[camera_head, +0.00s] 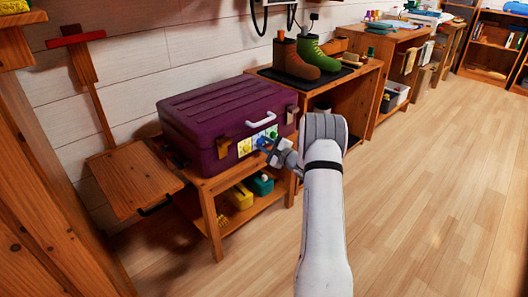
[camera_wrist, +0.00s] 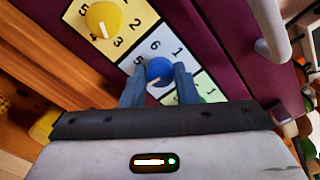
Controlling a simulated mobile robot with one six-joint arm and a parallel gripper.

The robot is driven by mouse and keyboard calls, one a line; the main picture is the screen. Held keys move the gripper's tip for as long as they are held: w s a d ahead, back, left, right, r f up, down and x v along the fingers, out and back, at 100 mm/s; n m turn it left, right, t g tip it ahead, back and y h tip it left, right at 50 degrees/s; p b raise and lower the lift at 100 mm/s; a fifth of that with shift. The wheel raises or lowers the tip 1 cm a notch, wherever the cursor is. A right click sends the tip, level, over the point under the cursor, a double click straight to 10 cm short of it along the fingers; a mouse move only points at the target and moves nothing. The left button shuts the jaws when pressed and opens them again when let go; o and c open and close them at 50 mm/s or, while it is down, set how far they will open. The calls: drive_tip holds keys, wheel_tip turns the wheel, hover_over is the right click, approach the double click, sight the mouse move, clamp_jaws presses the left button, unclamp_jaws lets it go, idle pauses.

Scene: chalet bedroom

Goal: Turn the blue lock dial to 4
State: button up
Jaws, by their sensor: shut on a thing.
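The blue lock dial (camera_wrist: 159,70) sits on a pale plate on the purple case (camera_head: 190,115). My gripper (camera_wrist: 159,82) has one finger on each side of this dial and is shut on it; it also shows at the case front in the head view (camera_head: 268,147). The dial's white mark points to the lower left in the wrist view. The numerals 6, 1 and 5 show around it; those at the lower side are hidden by my fingers and gripper body.
A yellow dial (camera_wrist: 103,18) is at the upper left of the blue one, and a partly hidden green dial plate (camera_wrist: 208,90) at the lower right. The case has a white handle (camera_head: 262,121). Boots (camera_head: 305,60) stand behind it. The wooden floor (camera_head: 430,190) at right is clear.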

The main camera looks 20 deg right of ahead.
drive_tip(key=shift+f+n+b, duration=0.15)
drive_tip(key=shift+n+b, duration=0.4)
drive_tip(key=shift+n, duration=0.05)
drive_tip(key=o, duration=1)
drive_tip(key=p+v, duration=0.2)
drive_tip(key=v, duration=0.6)
